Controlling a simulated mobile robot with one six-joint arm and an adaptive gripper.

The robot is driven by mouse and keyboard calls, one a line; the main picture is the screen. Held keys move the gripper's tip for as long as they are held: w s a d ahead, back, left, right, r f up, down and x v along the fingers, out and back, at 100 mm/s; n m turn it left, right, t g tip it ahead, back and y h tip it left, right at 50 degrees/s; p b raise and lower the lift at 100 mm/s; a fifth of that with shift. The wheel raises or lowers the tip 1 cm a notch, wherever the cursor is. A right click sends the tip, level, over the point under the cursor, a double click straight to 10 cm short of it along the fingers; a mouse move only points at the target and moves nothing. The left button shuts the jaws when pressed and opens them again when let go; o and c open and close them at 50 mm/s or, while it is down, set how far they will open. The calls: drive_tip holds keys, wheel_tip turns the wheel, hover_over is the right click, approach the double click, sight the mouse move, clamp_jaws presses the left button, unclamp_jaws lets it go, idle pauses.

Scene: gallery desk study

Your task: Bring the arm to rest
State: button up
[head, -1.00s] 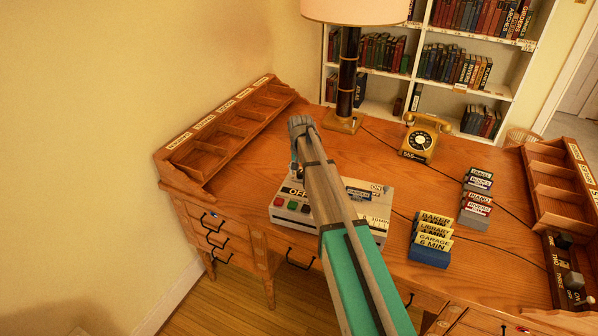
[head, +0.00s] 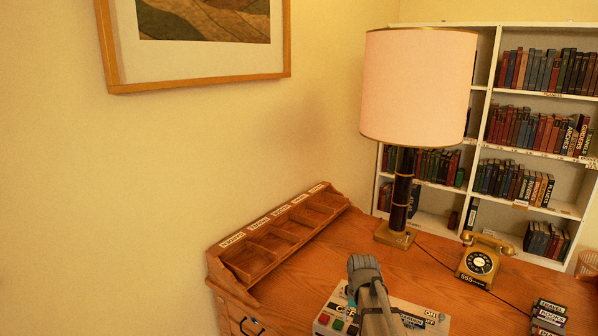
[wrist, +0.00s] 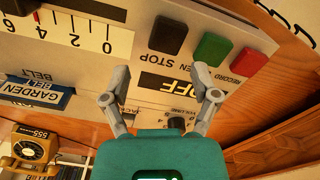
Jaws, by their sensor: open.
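My gripper (wrist: 160,90) is open and empty in the wrist view, with its two grey fingers spread apart. It faces the control box (wrist: 85,60), with a black OFF label, red (wrist: 213,47), green and dark buttons and a numbered scale. No contact with the box can be made out. In the head view, my arm reaches up from the bottom edge over the control box (head: 328,318) on the wooden desk (head: 310,270). The arm hides part of the box, and the fingertips are not clear there.
A tall lamp (head: 417,85) and a gold telephone (head: 480,262) stand on the desk behind and right of my arm. A labelled wooden sorter (head: 262,255) lines the left side. Labelled cards (head: 548,315) stand at lower right. A bookcase (head: 482,120) is behind.

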drive_tip(key=s+r+n+p, duration=0.1)
drive_tip(key=s+n, duration=0.1)
drive_tip(key=s, duration=1.2)
drive_tip(key=shift+s+r, duration=0.3)
drive_tip(key=shift+a, duration=0.1)
idle(1.2)
